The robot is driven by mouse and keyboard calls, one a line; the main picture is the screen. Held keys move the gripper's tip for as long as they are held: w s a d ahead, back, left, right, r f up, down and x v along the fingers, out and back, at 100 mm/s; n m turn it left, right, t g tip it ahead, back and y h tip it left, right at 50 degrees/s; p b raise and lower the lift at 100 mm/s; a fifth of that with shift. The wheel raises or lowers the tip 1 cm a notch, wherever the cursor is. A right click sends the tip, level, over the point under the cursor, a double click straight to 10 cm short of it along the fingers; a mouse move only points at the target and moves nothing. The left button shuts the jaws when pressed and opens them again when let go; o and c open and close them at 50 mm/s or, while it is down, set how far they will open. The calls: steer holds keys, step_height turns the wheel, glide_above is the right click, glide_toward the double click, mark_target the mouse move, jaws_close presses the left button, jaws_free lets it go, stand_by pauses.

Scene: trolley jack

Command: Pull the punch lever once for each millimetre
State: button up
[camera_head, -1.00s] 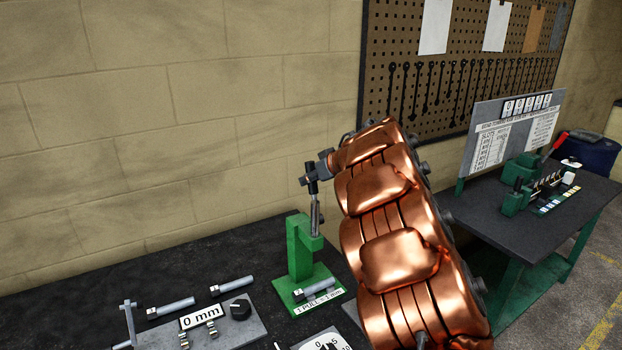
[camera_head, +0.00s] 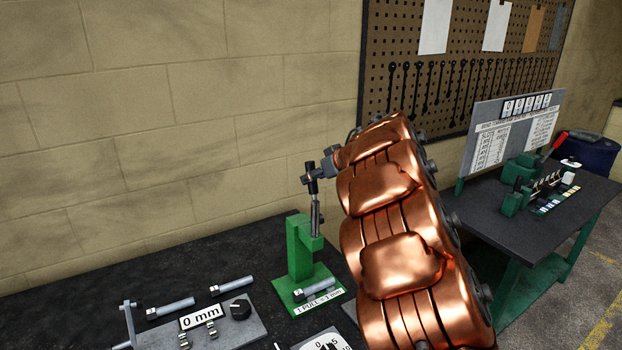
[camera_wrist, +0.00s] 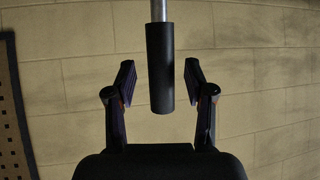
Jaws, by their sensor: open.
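The green punch stand (camera_head: 300,252) stands on the dark bench, with a label on its base reading "1 PULL = 1 mm". Its lever (camera_head: 315,215) is a silver rod that rises upright to a black grip (camera_wrist: 160,75). My gripper (camera_wrist: 159,82) is open, with one finger on each side of the black grip in the wrist view. Gaps show between the grip and both fingers. In the head view my gripper (camera_head: 318,172) is at the top of the lever, small and partly merged with the grip.
A grey plate (camera_head: 240,328) with a "0 mm" sign (camera_head: 200,316), a black knob and metal pins lies at the front left. A partly cut-off dial (camera_head: 325,341) is at the bottom edge. A second bench (camera_head: 545,215) stands at the right. The wall is close behind the stand.

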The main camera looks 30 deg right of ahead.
steer(key=v, duration=0.9)
steer(key=shift+s+r, duration=0.2)
steer(key=shift+r, duration=0.05)
